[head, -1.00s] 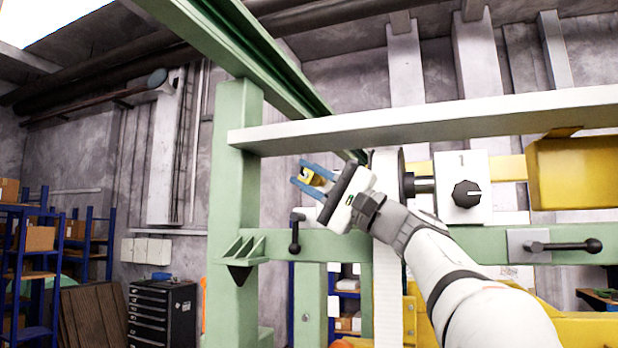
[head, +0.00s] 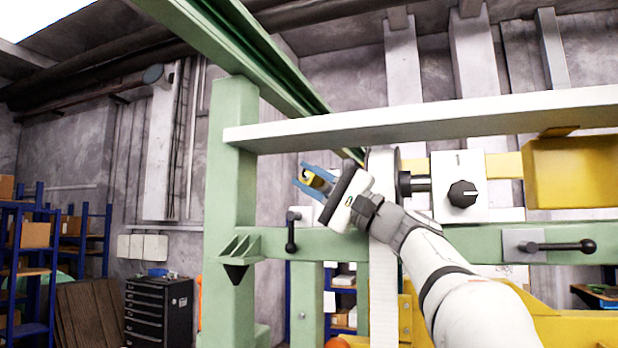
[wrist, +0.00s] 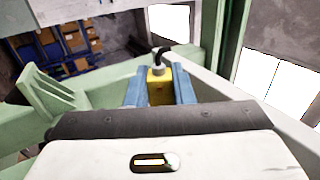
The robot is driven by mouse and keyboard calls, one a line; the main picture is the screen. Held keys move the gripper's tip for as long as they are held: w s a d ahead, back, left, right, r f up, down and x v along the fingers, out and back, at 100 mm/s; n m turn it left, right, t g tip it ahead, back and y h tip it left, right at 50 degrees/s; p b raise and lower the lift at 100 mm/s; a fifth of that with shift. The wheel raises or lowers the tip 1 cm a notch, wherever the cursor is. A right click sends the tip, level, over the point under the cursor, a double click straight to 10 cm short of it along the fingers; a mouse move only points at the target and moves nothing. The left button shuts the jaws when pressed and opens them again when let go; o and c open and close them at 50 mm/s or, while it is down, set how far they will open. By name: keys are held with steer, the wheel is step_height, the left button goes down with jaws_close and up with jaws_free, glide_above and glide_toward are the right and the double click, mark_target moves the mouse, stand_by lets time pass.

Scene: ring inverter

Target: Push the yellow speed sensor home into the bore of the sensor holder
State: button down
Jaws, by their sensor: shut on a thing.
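The yellow speed sensor (head: 317,179) is held between the blue fingers of my gripper (head: 309,180), left of the white gripper body in the head view. In the wrist view the sensor (wrist: 160,88) shows as a yellow block with a grey-and-black cable end at its far side. The blue fingers of my gripper (wrist: 161,92) press on it from both sides. I cannot make out the sensor holder or its bore in either view.
A green post (head: 231,180) stands left of my gripper, and a pale beam (head: 430,117) runs above it. A green crossbeam (head: 470,245) with a black-handled clamp (head: 291,230) lies below. A white box with a black knob (head: 462,194) is to the right.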

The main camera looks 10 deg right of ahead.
steer(key=shift+w+d+p, duration=0.35)
steer(key=shift+w+d, duration=0.25)
steer(key=shift+w, duration=0.15)
steer(key=c, duration=1.2)
jaws_free()
steer(key=shift+o, duration=0.2)
steer(key=b+v, duration=0.3)
steer(key=v, duration=0.4)
steer(key=shift+s+d+f, duration=0.2)
steer(key=shift+d, duration=0.05)
